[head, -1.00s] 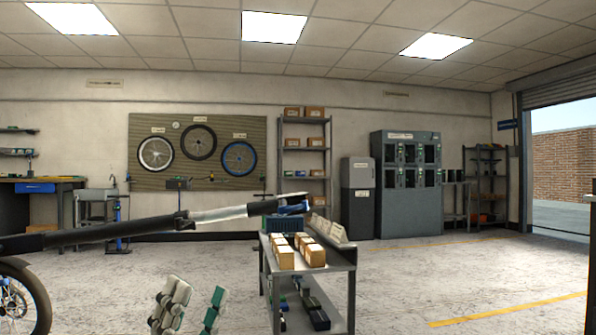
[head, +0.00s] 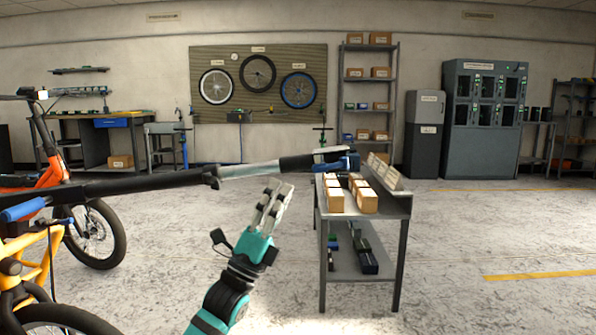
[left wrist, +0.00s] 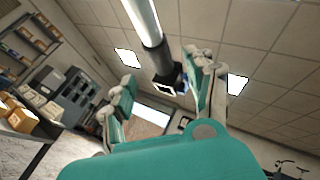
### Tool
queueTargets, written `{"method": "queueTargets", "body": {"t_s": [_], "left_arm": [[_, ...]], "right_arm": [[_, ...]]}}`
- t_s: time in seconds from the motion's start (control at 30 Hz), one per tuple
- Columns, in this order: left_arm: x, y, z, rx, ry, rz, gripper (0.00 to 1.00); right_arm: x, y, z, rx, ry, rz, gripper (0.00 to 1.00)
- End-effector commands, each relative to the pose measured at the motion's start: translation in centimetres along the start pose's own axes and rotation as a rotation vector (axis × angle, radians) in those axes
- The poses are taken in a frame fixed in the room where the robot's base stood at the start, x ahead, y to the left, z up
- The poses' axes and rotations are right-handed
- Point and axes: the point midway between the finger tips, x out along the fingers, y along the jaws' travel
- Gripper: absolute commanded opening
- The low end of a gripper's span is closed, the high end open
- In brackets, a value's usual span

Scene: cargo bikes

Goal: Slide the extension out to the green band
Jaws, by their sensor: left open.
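A long horizontal pole crosses the head view from the left. It has a thick black tube (head: 120,186), a collar (head: 212,175), a bare silver extension (head: 248,170) and a black end section (head: 297,162) with a blue part (head: 350,159) at its tip. I cannot make out a green band on it. My left gripper (head: 273,200), with a teal body, is just below the silver part, fingers pointing up. In the left wrist view its fingers (left wrist: 163,88) are apart, with the silver tube (left wrist: 142,18) and a black end beyond and between them. My right gripper is out of view.
A grey cart (head: 398,205) with several boxes stands just right of the gripper. An orange bike (head: 45,175) and a yellow bike (head: 35,258) are at the left. Shelves (head: 366,95) and grey lockers (head: 484,118) line the back wall. The right floor is clear.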

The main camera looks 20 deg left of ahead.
Motion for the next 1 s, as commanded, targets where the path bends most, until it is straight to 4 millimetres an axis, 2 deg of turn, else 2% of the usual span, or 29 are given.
{"method": "queueTargets", "body": {"t_s": [0.2, 0.4, 0.57, 0.83, 1.0], "left_arm": [[4.3, 0.0, -0.1, -0.001, -0.001, -0.003, 0.55], [6.8, 0.1, 0.0, 0.000, 0.000, 0.000, 0.55], [7.6, 0.0, 0.0, -0.001, 0.000, 0.000, 0.55], [7.7, 0.0, 0.0, -0.002, 0.000, 0.001, 0.55], [7.6, 0.0, 0.0, -0.002, 0.000, 0.000, 0.33]], "right_arm": [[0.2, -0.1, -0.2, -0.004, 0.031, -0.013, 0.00], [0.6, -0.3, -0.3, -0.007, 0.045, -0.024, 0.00], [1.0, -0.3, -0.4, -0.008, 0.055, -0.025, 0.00], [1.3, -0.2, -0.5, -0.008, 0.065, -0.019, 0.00], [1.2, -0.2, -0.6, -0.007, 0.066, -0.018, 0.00]]}}
